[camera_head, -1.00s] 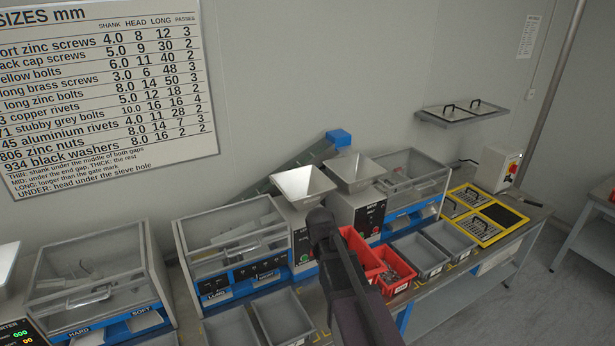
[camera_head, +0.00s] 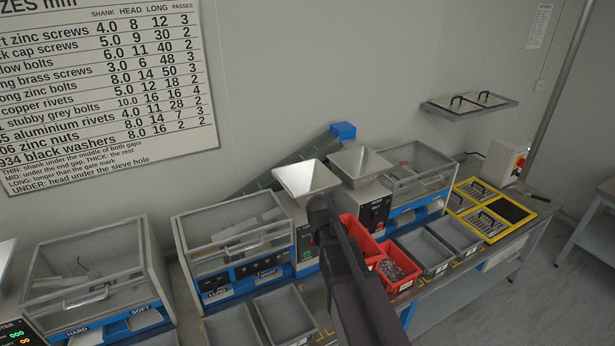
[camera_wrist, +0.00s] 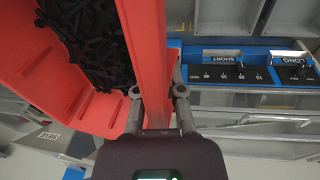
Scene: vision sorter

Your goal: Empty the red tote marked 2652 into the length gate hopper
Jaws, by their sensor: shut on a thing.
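A red tote (camera_wrist: 100,105) with many black screws in it fills the left of the wrist view. My gripper (camera_wrist: 157,92) is shut on its near wall, one finger on each side. In the head view the red tote (camera_head: 360,236) shows partly behind my gripper (camera_head: 322,208), and its number cannot be read. The length gate (camera_head: 238,245), a clear-covered machine with LONG and SHORT labels, stands left of my gripper. A pale metal hopper (camera_head: 305,179) stands at its right end, just behind and left of my gripper tip.
A second red tote (camera_head: 403,284) with small parts sits right of the held one. Grey bins (camera_head: 425,252) stand beside it. A second hopper (camera_head: 359,164) and another covered machine (camera_head: 420,175) are close behind. More grey bins (camera_head: 285,314) stand in front of the length gate.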

